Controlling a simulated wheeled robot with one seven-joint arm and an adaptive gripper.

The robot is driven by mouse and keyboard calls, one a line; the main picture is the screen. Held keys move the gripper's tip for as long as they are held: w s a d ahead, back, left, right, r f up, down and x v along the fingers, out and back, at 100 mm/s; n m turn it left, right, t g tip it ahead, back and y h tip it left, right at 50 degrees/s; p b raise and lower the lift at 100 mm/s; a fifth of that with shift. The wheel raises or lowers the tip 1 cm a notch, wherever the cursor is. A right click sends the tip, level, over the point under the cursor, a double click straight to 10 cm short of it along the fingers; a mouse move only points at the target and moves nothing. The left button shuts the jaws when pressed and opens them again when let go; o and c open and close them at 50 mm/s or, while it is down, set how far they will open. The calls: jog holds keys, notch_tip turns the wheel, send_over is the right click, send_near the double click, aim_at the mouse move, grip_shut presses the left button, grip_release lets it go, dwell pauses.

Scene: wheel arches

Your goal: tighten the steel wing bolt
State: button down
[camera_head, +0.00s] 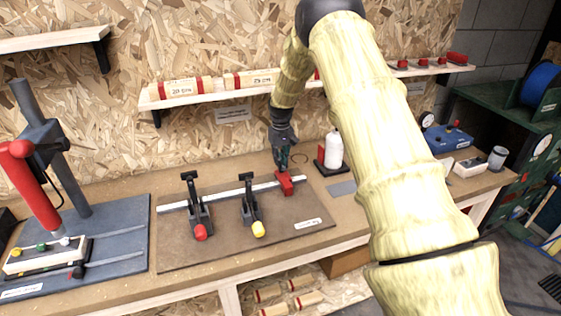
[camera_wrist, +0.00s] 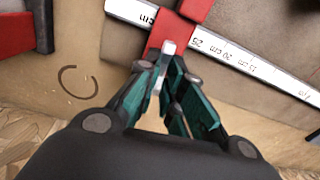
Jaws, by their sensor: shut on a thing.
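The steel wing bolt (camera_wrist: 166,58) shows in the wrist view as a narrow pale metal piece between my fingertips. It stands at a red stop block (camera_wrist: 170,37) that sits on the white ruled rail (camera_wrist: 240,55), close to the 25 cm mark. My gripper (camera_wrist: 163,78) is shut on the wing bolt, with the teal finger pads on either side of it. In the head view my gripper (camera_head: 281,166) points down just above the red stop block (camera_head: 285,186), at the right end of the rail (camera_head: 232,194). The bolt is hidden there.
Two toggle clamps, one with a red tip (camera_head: 200,230) and one with a yellow tip (camera_head: 258,228), stand along the rail. A white bottle (camera_head: 334,150) in a red-and-black holder is close at right. A shelf (camera_head: 200,97) runs behind. A drill-press-like stand (camera_head: 60,160) is at left.

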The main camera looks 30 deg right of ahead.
jog(key=shift+w+r+m, duration=0.15)
jog(key=shift+r+m, duration=0.05)
jog(key=shift+m, duration=0.1)
jog(key=c, duration=1.6)
grip_release()
jog(key=shift+o, duration=0.3)
jog(key=shift+f, duration=0.1)
notch_tip(320, 180, up, 12)
jog(key=shift+a, duration=0.1)
